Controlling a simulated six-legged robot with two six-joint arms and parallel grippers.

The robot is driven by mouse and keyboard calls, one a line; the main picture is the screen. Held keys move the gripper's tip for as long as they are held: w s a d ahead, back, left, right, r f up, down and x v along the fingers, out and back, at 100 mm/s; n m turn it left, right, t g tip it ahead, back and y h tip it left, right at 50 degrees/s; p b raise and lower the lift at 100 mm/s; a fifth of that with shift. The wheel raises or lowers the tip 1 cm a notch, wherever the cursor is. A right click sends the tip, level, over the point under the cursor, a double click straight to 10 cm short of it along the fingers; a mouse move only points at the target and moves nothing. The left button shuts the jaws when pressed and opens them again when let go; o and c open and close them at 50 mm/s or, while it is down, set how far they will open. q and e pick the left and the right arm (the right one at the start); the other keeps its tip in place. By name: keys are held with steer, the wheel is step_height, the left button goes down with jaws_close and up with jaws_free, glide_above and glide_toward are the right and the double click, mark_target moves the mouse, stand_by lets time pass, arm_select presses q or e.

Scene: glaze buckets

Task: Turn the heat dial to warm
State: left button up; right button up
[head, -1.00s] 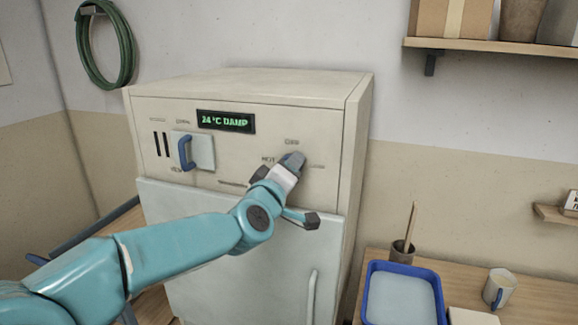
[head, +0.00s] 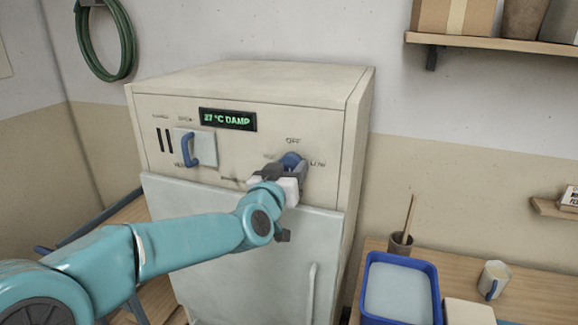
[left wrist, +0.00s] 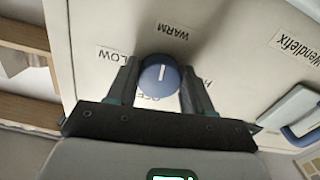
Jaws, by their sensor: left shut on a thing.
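The blue round heat dial (head: 291,159) is on the right of the cream cabinet's front panel, with OFF above it and LOW to its right. My left gripper (head: 284,169) is at the dial, its fingers closed on the dial's two sides. In the left wrist view the dial (left wrist: 159,76) sits between the dark fingers. Its short white mark lies roughly along the line between the WARM label (left wrist: 173,31) and OFF; I cannot tell which end points. HOT is partly hidden by a finger. My right gripper is not in view.
The cabinet (head: 250,80) has a green display (head: 228,119) reading 27 °C DAMP and a blue-handled slider plate (head: 196,148) at left. A blue tray (head: 401,288), a brush pot (head: 400,243) and a mug (head: 495,281) stand on the right table.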

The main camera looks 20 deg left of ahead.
arm_select(q)
steer(key=shift+m, duration=0.6)
steer(key=o, duration=1)
steer(key=shift+s, duration=0.15)
steer(key=shift+s, duration=0.35)
steer(key=s, duration=0.5)
steer(key=s+b, duration=0.1)
steer(key=s, duration=0.4)
steer(key=s+b, duration=0.1)
steer(key=s, duration=0.4)
steer(key=shift+s+a, duration=0.2)
steer(key=shift+a, duration=0.1)
